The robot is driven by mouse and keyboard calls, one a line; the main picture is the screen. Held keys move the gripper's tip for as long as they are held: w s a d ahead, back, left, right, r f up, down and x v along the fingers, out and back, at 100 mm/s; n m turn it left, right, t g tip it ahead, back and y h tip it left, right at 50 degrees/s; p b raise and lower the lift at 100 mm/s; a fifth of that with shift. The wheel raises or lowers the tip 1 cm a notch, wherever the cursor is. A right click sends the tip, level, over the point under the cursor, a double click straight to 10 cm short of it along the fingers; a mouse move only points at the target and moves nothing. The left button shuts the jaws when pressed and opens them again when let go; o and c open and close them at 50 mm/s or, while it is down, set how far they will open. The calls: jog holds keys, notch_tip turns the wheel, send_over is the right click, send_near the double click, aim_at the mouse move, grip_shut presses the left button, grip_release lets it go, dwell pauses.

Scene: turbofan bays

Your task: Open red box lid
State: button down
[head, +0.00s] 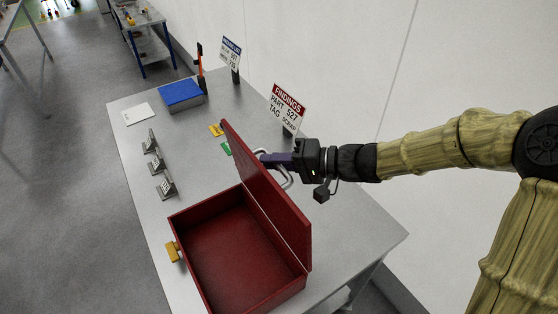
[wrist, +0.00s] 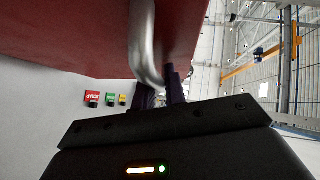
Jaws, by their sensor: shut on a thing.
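The red box (head: 235,264) stands on the grey table with its inside showing empty. Its red lid (head: 268,192) is raised, standing roughly upright along the right side of the box. My gripper (head: 268,160) is on the outer side of the lid, at the metal handle (head: 287,179). In the wrist view the dark fingers (wrist: 172,88) are shut on the lower part of the silver handle (wrist: 143,45), against the red lid (wrist: 75,35). The exact contact is partly hidden by the lid in the head view.
The table (head: 150,205) also holds a blue box (head: 181,95), a white sheet (head: 139,114), several small tag stands (head: 158,165), and the FINDINGS sign (head: 287,107) near the wall. A yellow latch (head: 173,251) sits on the box's left side. The wall is close behind my arm.

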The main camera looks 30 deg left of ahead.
jog(key=c, duration=1.5)
grip_release()
jog(key=shift+o, duration=0.2)
jog(key=b+v, duration=0.3)
jog(key=v, duration=1.4)
jog(key=shift+d, duration=0.2)
jog(key=shift+w, duration=0.1)
